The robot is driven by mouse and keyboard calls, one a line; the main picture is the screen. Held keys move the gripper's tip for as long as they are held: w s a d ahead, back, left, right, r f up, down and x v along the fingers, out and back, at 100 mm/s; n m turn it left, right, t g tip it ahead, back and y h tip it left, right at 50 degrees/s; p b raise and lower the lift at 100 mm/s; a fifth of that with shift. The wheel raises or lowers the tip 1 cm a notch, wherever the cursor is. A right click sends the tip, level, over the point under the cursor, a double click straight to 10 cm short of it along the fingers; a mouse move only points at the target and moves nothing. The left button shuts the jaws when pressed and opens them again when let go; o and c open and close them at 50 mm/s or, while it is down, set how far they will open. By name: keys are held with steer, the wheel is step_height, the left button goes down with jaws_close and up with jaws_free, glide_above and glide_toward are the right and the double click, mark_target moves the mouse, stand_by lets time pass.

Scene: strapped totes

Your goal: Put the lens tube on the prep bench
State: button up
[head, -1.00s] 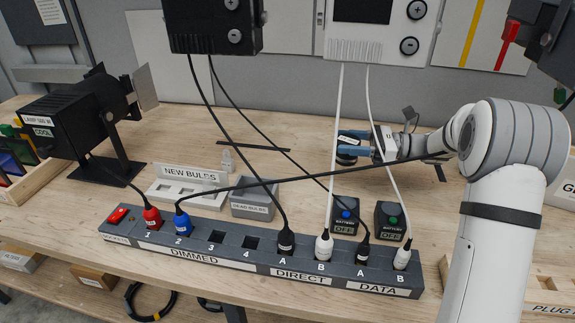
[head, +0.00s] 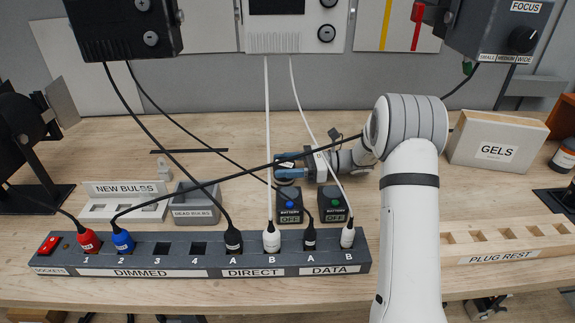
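My gripper (head: 290,169) has blue fingers and hangs over the middle of the bench, just behind the battery switch boxes. Something dark is between or beside the fingers, but it is too small and too covered to tell if it is the lens tube. I cannot tell whether the fingers are closed on it. No other lens tube can be made out. The wooden bench (head: 100,150) fills the view; no label shows whether it is the prep bench.
A socket strip (head: 345,268) with plugged cables runs along the front. Cables cross near my gripper. Two battery boxes (head: 289,207), a NEW BULBS tray (head: 125,189), a DEAD BULBS bin (head: 195,213), a GELS box (head: 495,142) and a PLUG REST rack (head: 500,256) stand around. Back left is mostly clear.

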steer(key=shift+f, duration=0.15)
steer(key=o, duration=1.3)
steer(key=shift+c, duration=0.2)
steer(key=shift+r, duration=0.2)
steer(key=d, duration=1.2)
steer(key=shift+w+b, duration=0.35)
steer(key=shift+w, duration=0.05)
